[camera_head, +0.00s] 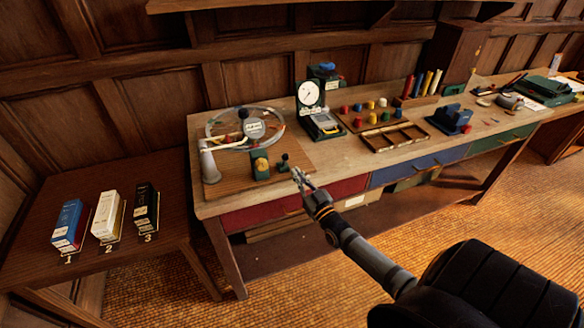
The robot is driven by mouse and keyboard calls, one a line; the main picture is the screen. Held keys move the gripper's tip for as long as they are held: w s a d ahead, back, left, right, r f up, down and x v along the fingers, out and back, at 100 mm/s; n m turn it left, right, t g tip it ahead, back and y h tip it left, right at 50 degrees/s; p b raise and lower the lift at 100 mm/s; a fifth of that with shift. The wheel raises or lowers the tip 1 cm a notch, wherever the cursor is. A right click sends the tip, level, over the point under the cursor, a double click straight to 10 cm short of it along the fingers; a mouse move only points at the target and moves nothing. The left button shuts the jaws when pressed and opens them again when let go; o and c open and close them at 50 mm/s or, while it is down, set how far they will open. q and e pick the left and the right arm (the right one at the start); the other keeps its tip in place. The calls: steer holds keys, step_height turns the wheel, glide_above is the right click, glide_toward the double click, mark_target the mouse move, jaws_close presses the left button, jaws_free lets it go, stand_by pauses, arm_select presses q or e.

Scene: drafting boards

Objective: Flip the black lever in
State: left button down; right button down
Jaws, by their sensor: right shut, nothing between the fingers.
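A small black lever (284,158) with a round knob stands near the front edge of the wooden board at the left end of the long desk. It looks roughly upright, though its exact tilt is too small to tell. My right gripper (298,174) is shut and empty. Its fingertips are just right of the lever and a little nearer the desk's front edge in the picture. I cannot tell whether they touch it. My left gripper is not in view.
A green block with a yellow knob (261,164) stands left of the lever, with a large ring device (210,130) behind. A dial gauge (309,94) stands further back. A wooden tray (372,142) lies to the right. Numbered boxes stand on the left table (115,260).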

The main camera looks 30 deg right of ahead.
mark_target(285, 161)
steer(key=shift+x, duration=1.9)
steer(key=shift+r, duration=0.1)
